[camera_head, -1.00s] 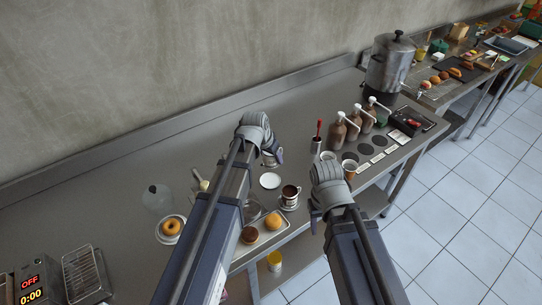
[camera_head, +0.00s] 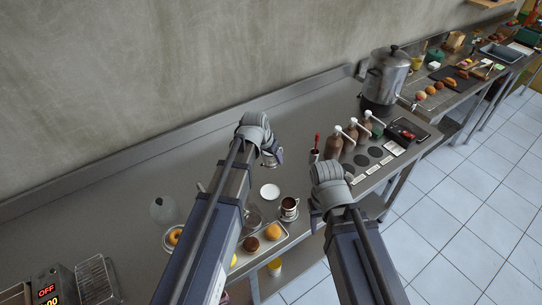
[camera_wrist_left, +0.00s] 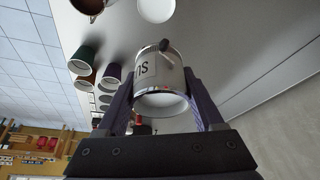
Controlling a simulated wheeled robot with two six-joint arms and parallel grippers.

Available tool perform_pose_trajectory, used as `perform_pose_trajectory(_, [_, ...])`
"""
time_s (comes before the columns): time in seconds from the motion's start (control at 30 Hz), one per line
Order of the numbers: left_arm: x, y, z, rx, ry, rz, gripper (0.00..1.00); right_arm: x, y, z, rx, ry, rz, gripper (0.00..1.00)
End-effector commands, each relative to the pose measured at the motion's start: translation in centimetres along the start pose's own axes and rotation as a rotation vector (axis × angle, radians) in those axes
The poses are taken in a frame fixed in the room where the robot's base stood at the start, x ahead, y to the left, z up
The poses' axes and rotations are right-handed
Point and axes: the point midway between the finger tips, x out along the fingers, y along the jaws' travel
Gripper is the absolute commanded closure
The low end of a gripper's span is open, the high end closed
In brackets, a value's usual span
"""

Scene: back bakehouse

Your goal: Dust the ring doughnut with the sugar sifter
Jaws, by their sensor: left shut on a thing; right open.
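The ring doughnut (camera_head: 174,236) lies on a pale plate at the lower left of the head view, partly covered by my left arm. The sugar sifter (camera_wrist_left: 160,72), a shiny metal cylinder with a label reading "SU" upside down and a small side knob, is between the fingers of my left gripper (camera_wrist_left: 160,112). In the head view only part of the sifter (camera_head: 268,159) shows beside my left gripper (camera_head: 274,152), above the counter and well up and right of the doughnut. My right gripper (camera_head: 318,205) is open; its fingertips are largely hidden behind its wrist.
A white saucer (camera_head: 270,191), a cup of dark drink (camera_head: 289,208) and a tray (camera_head: 283,240) with round buns stand between my arms. Pump bottles (camera_head: 334,146) and a metal urn (camera_head: 385,76) are farther right.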

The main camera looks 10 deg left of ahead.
Motion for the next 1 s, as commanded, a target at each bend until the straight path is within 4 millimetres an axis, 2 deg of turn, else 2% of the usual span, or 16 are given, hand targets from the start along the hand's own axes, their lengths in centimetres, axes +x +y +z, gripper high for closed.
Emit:
perform_pose_trajectory(0.03, [-0.7,0.0,-0.3,0.000,0.000,0.000,0.93,-0.8,0.1,0.0,0.001,0.000,0.000,0.50])
perform_pose_trajectory(0.1, [-0.8,0.0,-0.3,0.000,0.000,0.000,0.93,-0.8,0.1,0.1,0.002,0.000,0.000,0.50])
perform_pose_trajectory(0.47, [-0.1,0.0,-0.1,0.000,0.000,0.000,0.93,-0.1,0.0,0.0,0.001,0.000,0.000,0.50])
perform_pose_trajectory(0.57, [1.0,0.0,0.4,0.000,0.000,0.000,0.93,1.1,-0.1,-0.1,0.000,0.000,0.000,0.50])
perform_pose_trajectory(0.9, [7.6,0.0,3.2,0.000,0.000,0.000,0.93,8.2,-0.8,-0.5,-0.008,0.000,0.002,0.50])
perform_pose_trajectory(1.0, [8.7,0.0,3.6,0.000,0.000,0.000,0.93,9.4,-0.8,-0.6,-0.010,0.000,0.002,0.50])
